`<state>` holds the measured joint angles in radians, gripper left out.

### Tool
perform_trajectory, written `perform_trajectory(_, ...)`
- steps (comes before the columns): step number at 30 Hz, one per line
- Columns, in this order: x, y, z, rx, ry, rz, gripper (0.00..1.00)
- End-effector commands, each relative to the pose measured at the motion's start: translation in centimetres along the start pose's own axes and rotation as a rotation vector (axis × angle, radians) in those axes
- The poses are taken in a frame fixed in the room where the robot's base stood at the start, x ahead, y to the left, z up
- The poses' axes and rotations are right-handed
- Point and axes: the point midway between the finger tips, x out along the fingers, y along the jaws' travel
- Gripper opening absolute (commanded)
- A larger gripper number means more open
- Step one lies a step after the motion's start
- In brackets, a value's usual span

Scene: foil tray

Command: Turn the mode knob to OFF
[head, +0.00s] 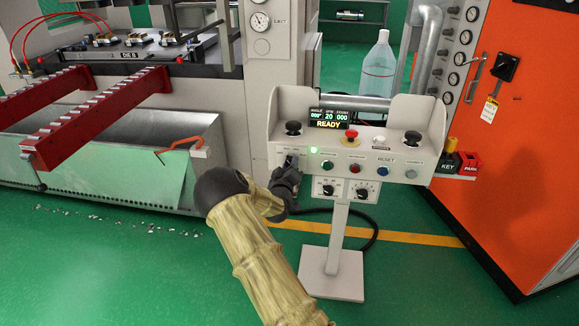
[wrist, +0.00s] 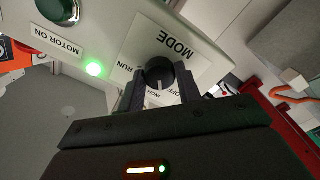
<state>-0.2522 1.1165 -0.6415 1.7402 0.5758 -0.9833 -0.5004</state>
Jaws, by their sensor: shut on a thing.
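The mode knob (wrist: 160,72) is a round black knob on a white plate marked MODE (wrist: 172,45), which appears upside down in the wrist view. My gripper (wrist: 161,88) has one finger on each side of the knob and is shut on it. A short pale line shows on the knob, pointing toward my gripper's body. In the head view my gripper (head: 291,165) is at the left end of the console and hides the knob.
The white console (head: 338,146) stands on a post and carries a lit READY display (head: 328,118), a red emergency button (head: 351,134) and several other buttons and knobs. A green lamp (wrist: 95,69) glows beside the MOTOR ON button (wrist: 60,10). An orange cabinet (head: 540,130) stands at right.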

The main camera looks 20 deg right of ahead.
Motion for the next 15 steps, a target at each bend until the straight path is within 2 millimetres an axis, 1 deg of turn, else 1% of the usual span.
perform_trajectory(3, -0.08, -0.18, 0.03, -0.109, 0.004, -0.003, 0.11)
perform_trajectory(9, -0.08, -0.2, 0.05, -0.27, 0.009, -0.005, 0.11)
perform_trajectory(15, -0.07, -0.19, 0.05, -0.376, 0.012, -0.005, 0.11)
